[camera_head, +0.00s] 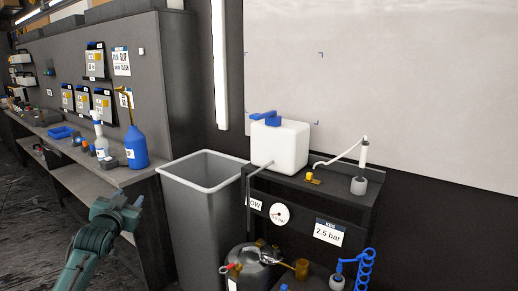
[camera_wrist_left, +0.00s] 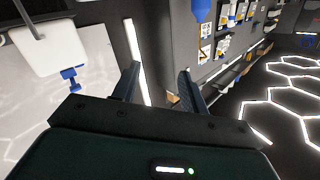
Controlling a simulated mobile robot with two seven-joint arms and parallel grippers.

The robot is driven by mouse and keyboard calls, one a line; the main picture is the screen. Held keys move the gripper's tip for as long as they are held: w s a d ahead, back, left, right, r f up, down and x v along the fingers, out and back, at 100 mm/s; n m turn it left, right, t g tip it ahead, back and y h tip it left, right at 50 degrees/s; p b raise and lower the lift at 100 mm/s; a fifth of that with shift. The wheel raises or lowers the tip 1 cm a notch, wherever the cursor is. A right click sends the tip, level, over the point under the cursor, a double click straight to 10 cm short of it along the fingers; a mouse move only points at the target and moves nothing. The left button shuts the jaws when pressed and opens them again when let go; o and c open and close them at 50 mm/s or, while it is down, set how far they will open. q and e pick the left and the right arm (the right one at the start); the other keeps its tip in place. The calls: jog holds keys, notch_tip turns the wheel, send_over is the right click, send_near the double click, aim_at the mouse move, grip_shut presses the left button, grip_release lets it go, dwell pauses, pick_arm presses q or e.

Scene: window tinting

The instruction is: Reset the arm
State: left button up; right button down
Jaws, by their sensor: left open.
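My left arm comes in at the lower left of the head view, its green links bent upward. My left gripper (camera_head: 124,207) is in front of the workbench and left of the grey bin. In the left wrist view the two dark fingers of my left gripper (camera_wrist_left: 158,82) stand apart with nothing between them. The gripper is open and empty, and its fingers touch nothing that I can see. My right arm and right gripper do not show in either view.
A tall grey bin (camera_head: 203,172) stands right of the gripper. Beyond it, a dark cart (camera_head: 338,205) carries a white tank (camera_head: 281,146) with a blue cap; the tank also shows in the wrist view (camera_wrist_left: 47,46). A blue bottle (camera_head: 136,148) stands on the bench (camera_head: 119,176).

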pick_arm(q)
jog(key=s+d+f+m+g+h, duration=0.1)
jog(key=s+d+f+g+h, duration=0.1)
jog(key=s+d+f, duration=0.55)
jog(key=s+d+f+g+h, duration=0.1)
jog(key=s+d+f, duration=0.4)
jog(key=s+f, duration=0.6)
jog(key=s+d+f+g+h, duration=0.1)
jog(key=s+d+f, duration=0.3)
jog(key=s, duration=0.6)
jog(key=s+d+f+n+g+h, duration=0.1)
jog(key=s+d+f, duration=0.3)
jog(key=s, duration=0.7)
jog(key=shift+s+d+g, duration=0.15)
jog(key=shift+d+g, duration=0.35)
jog(key=shift+g, duration=0.3)
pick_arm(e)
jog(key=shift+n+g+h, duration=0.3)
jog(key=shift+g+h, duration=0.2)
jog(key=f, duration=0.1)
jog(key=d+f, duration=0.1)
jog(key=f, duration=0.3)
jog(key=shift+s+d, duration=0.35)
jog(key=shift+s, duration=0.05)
pick_arm(q)
jog(key=shift+f, duration=0.1)
